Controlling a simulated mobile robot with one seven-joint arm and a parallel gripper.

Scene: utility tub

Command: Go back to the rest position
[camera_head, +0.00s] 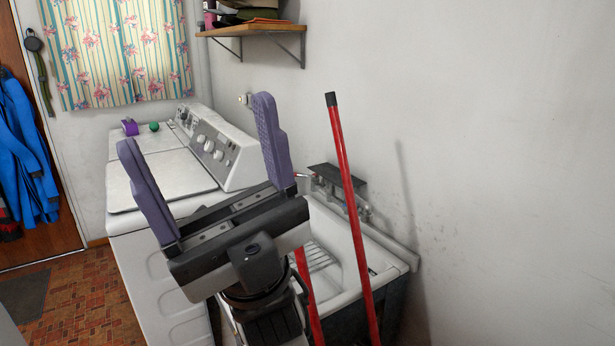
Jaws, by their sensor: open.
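My gripper (203,146) is raised in the middle of the head view, with its two purple fingers spread wide and pointing up. Nothing shows between the fingers. It appears in front of the white washing machines and the utility tub (389,275), and hides part of both. My wrist and forearm come up from the bottom of the view.
A washer (150,185) stands behind my gripper, with a purple object (130,127) and a green ball (154,127) on top. A red pole (348,180) leans by the tub. A wooden shelf (252,29) hangs above. Tiled floor (85,290) is open at left.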

